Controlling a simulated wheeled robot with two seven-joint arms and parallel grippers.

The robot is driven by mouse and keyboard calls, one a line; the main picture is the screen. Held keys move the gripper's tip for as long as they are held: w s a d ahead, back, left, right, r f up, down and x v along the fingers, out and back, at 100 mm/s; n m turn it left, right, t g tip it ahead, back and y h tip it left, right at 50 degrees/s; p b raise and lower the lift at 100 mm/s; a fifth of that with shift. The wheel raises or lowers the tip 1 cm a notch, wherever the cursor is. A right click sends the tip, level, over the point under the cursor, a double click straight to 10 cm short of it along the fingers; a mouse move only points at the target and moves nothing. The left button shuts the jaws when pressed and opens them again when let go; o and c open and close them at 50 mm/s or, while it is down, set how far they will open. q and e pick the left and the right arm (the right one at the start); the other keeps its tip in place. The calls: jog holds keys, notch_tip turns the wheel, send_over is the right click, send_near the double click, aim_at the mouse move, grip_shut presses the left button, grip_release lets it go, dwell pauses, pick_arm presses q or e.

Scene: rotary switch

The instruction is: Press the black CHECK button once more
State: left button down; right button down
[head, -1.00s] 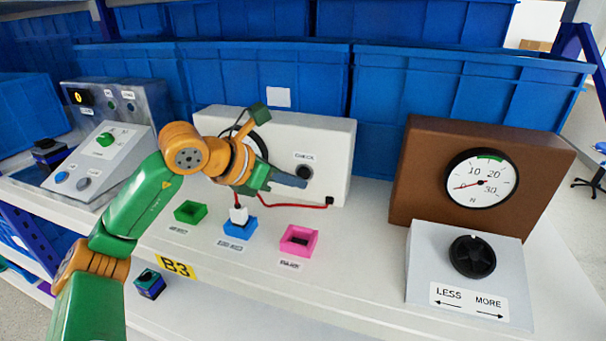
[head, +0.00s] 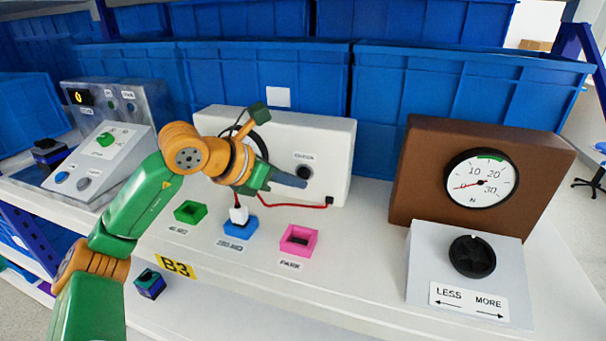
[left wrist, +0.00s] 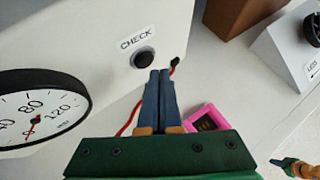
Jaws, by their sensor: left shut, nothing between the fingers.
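The black CHECK button (head: 304,172) is on the front of a white box (head: 325,140), under its label. In the left wrist view the button (left wrist: 143,57) sits just beyond and slightly left of the fingertips. My left gripper (head: 304,183) is shut and empty, its blue fingers together in front of the box, just below the button in the head view. It also shows in the left wrist view (left wrist: 159,72). I cannot tell whether the tips touch the box; they do not cover the button.
A red cable (head: 290,206) runs from a white plug in a blue socket (head: 240,229) to the box. Green (head: 190,212) and pink (head: 314,243) sockets stand beside it. A brown gauge box (head: 420,165) and a grey knob box (head: 420,265) stand right.

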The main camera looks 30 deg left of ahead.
pick_arm(q)
jog(key=shift+w+a+p, duration=0.1)
jog(key=shift+w+p, duration=0.3)
jog(key=shift+w, duration=0.05)
jog(key=shift+w+a+r+p, duration=0.1)
jog(key=shift+w+p, duration=0.25)
jog(key=shift+p, duration=0.05)
dwell(0.7)
dwell(0.4)
jog(key=shift+s+f+b, duration=0.2)
jog(key=shift+s+b, duration=0.2)
jog(key=shift+b, duration=0.2)
jog(key=shift+s, duration=0.2)
jog(key=shift+s+d+r, duration=0.1)
jog(key=shift+s+d, duration=0.05)
jog(key=shift+d, duration=0.05)
